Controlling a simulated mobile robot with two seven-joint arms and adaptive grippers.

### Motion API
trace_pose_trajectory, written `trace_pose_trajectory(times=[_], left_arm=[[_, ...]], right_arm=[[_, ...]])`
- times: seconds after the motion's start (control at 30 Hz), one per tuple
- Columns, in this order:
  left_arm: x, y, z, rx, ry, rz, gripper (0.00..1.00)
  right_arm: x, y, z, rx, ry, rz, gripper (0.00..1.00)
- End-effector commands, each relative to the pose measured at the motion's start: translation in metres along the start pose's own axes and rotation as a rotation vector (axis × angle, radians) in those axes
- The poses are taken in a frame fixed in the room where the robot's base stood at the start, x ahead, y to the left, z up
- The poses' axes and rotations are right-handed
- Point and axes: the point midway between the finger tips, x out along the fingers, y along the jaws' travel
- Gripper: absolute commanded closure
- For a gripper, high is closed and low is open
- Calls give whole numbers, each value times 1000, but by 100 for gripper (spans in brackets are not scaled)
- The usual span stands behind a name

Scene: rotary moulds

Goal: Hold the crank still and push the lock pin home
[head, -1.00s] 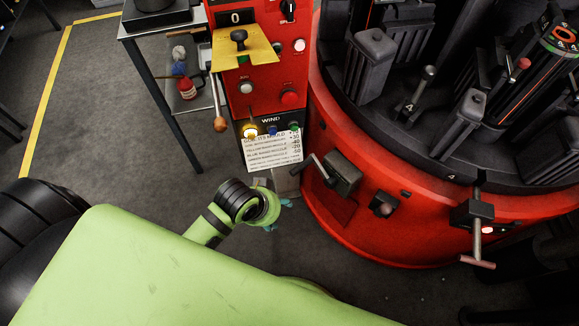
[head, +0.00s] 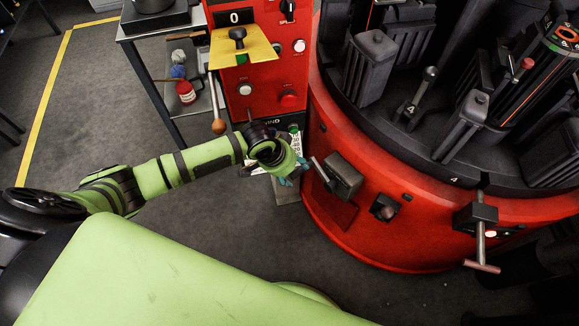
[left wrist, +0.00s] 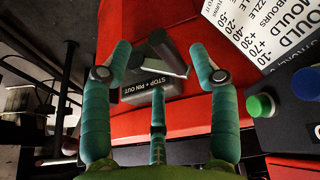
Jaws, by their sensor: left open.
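A small crank (head: 320,172) juts left from a dark grey block (head: 344,177) on the red drum's side. In the left wrist view the block (left wrist: 155,83) is labelled STOP PIN OUT, and a pale metal bar of the crank (left wrist: 174,62) crosses above it. My left gripper (head: 297,172) has teal fingers and is just left of the crank. In the left wrist view the gripper (left wrist: 160,62) is open, its fingers spread either side of the block and bar; contact cannot be told. A T-handled pin (head: 480,245) hangs from a dark bracket at right, apparently the lock pin. My right gripper is out of view.
The red control cabinet (head: 246,98) stands behind my left arm, with buttons, a yellow plate (head: 258,50) and a wooden-knobbed lever (head: 218,126). A green and a blue button are close right of my fingers in the wrist view.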

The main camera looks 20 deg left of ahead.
Motion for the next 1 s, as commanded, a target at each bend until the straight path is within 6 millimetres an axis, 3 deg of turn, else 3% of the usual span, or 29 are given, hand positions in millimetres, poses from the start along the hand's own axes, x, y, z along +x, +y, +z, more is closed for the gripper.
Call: trace_pose_trajectory(times=[0.3, 0.7, 0.8, 0.87, 0.97, 1.0], left_arm=[[44, 0, 0, 1, 0, -1, 40], [52, 1, 0, 3, 1, -1, 40], [52, 0, 0, 3, 1, -1, 80], [52, 0, 0, 2, 1, -1, 100], [52, 1, 0, 1, 1, -1, 100], [52, 1, 0, 1, 1, -1, 100]], right_arm=[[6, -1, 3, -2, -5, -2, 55], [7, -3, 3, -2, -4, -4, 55], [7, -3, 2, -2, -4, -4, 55], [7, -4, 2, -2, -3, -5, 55], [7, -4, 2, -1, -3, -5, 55], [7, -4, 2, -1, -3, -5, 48]])
